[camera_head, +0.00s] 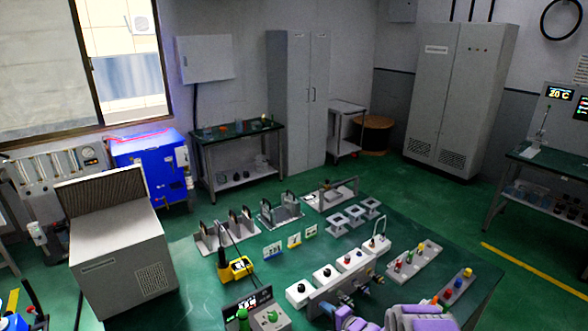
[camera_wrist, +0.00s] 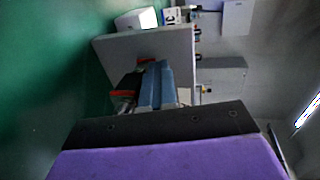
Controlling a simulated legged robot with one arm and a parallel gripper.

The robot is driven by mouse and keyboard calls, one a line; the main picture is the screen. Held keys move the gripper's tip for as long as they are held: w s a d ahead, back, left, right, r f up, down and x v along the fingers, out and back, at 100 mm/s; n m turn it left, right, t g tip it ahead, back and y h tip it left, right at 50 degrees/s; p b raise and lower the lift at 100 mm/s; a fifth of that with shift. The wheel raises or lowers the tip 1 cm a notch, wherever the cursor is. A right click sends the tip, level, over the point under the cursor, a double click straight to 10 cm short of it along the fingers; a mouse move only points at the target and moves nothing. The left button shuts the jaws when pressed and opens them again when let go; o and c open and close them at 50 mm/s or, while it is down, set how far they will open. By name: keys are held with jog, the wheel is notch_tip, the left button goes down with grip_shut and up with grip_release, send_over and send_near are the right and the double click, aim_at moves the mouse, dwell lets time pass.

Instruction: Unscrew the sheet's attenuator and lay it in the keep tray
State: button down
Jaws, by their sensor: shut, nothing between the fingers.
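My gripper (camera_wrist: 154,88) is shut and empty in the wrist view, its blue-grey fingers over a pale panel (camera_wrist: 185,45) with dark and red parts beside them. My purple arm shows at the bottom right of the head view. A row of white boxes with black knobs (camera_head: 325,275) stands on the green table, with metal fittings (camera_head: 347,300) at its front near my arm. I cannot tell which fitting is the attenuator. Neither the sheet nor the keep tray is clearly identifiable.
Several metal stands (camera_head: 280,210) and small coloured cards (camera_head: 294,240) fill the table's far left. A grey cabinet (camera_head: 120,240) is at the left. Green tabletop is bare at the far right.

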jog(key=shift+s+a+f, duration=0.1)
jog(key=shift+a+f, duration=0.05)
dwell(0.3)
jog(key=shift+s+r+p, duration=0.1)
jog(key=shift+r+p, duration=0.3)
jog(key=v, duration=0.3)
jog(key=f+v, duration=0.1)
jog(key=v, duration=0.1)
jog(key=shift+s+d+b, duration=0.3)
jog(key=shift+s, duration=0.1)
